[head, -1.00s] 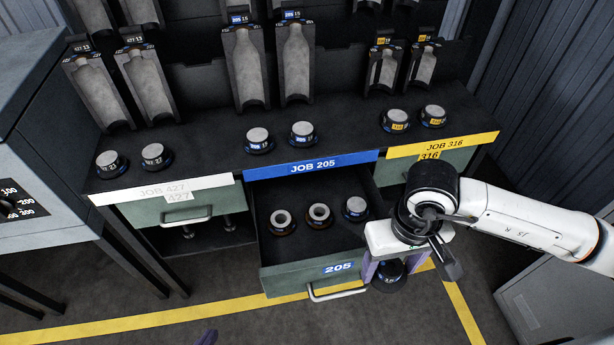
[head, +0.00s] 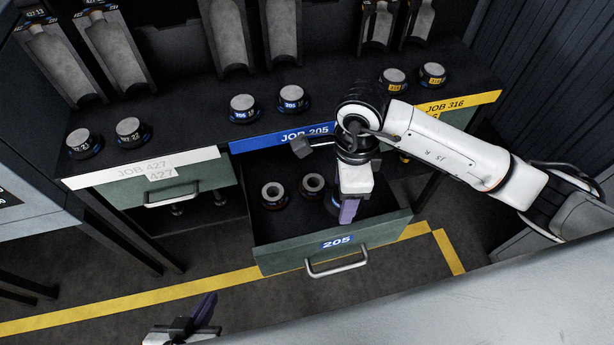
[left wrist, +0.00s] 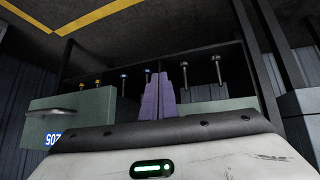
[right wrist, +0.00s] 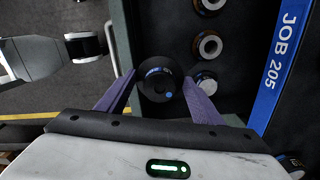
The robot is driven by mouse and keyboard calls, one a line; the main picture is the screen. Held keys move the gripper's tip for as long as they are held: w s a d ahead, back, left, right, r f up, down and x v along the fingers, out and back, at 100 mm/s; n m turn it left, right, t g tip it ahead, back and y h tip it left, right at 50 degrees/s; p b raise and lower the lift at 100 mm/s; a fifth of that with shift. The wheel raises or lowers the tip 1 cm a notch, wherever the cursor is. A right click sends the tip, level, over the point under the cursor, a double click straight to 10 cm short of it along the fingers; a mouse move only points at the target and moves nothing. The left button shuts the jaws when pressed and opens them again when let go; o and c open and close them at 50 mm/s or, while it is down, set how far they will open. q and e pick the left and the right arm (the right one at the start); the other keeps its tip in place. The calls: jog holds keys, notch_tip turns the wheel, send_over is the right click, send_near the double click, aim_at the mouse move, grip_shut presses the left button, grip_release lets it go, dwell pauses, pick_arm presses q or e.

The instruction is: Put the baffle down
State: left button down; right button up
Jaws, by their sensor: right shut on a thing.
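The held baffle (right wrist: 155,86) is a dark round piece with a blue mark, between the purple fingers of my right gripper (head: 348,210). This gripper is shut on it above the right part of the open drawer 205 (head: 290,258). In the head view the gripper mostly hides the baffle, and I cannot tell whether it touches the drawer floor. Two ring-shaped pieces (head: 273,193) (head: 313,184) sit in the drawer. A grey-topped piece (right wrist: 205,80) shows beside the right finger. My left gripper (head: 205,312) is low in front, empty, its fingers together (left wrist: 158,97).
The bench top carries pairs of capped pieces (head: 243,106) (head: 130,129) (head: 393,80) behind the job labels. Mould halves (head: 228,38) stand at the back. The closed drawer 427 (head: 165,187) is to the left. The drawer's walls and handle (head: 336,267) stand close to my right gripper.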

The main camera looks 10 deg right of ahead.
aim_at(330, 195)
jog(key=m, duration=0.2)
jog(key=w+a+m, duration=0.1)
jog(key=m, duration=0.2)
jog(key=shift+w+a+f+m+b, duration=0.25)
jog(key=shift+a+m+b, duration=0.05)
jog(key=shift+a+b, duration=0.1)
jog(key=shift+w+a+f+m, duration=0.15)
jog(key=shift+a+f+m, duration=0.1)
jog(key=shift+m, duration=0.45)
jog(key=shift+w+a+f+m+b, duration=0.15)
jog(key=shift+f+m+b, duration=0.25)
jog(key=shift+m, duration=0.2)
jog(key=shift+w+a+f+m+b, duration=0.15)
jog(key=shift+f+m+b, duration=0.2)
jog(key=shift+m, duration=0.65)
notch_tip(330, 195, down, 6)
jog(key=shift+a+r, duration=0.1)
jog(key=shift+r, duration=0.05)
jog(key=shift+f+b, duration=0.4)
jog(key=shift+f, duration=1.95)
pick_arm(q)
jog(key=shift+w+d+f, duration=0.15)
jog(key=shift+d+f, duration=0.05)
jog(key=shift+f, duration=0.3)
jog(key=shift+w+d+f, duration=0.15)
jog(key=shift+f, duration=0.35)
